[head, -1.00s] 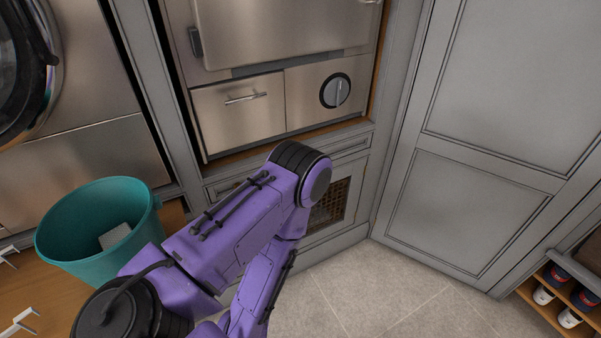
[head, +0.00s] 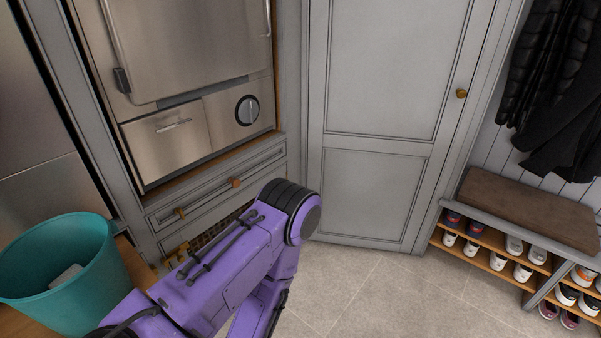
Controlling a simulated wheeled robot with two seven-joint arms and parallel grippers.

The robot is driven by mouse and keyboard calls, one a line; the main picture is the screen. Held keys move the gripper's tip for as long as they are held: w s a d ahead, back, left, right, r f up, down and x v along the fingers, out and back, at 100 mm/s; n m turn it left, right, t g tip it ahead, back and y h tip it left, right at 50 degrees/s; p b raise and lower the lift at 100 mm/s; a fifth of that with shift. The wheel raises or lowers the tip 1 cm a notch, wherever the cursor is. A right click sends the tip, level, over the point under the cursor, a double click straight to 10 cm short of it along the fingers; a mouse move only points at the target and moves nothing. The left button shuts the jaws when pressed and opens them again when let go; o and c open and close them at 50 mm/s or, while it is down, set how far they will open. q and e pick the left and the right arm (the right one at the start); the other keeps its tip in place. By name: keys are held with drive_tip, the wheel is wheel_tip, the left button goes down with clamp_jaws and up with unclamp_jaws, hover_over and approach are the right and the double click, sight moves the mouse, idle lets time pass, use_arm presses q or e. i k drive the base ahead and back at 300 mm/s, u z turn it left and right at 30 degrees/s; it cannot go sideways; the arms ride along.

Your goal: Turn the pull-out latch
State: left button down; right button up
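A grey pull-out front (head: 217,187) sits below the steel appliance. It carries a small brass-coloured fitting (head: 180,213) on its left and an orange-brown knob (head: 235,183) near its middle. Another small brass fitting (head: 183,248) shows just below, beside a dark lattice panel (head: 222,228). I cannot tell which of these is the latch, nor how it is turned. A purple arm of mine crosses the bottom of the view and hides part of the lower cabinet. Neither of my grippers is in view.
The steel appliance has a round dial (head: 247,110) and a bar handle (head: 173,125). A teal bucket (head: 95,285) stands at the left. A tall grey door (head: 375,70) has a brass knob (head: 461,93). A shoe bench (head: 530,212) is at the right. The tiled floor (head: 400,295) is clear.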

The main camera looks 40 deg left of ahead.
sight(178, 210)
drive_tip(key=z, duration=0.7)
drive_tip(key=i, duration=0.55)
drive_tip(key=u, duration=2.7)
drive_tip(key=i, duration=0.5)
drive_tip(key=z, duration=0.1)
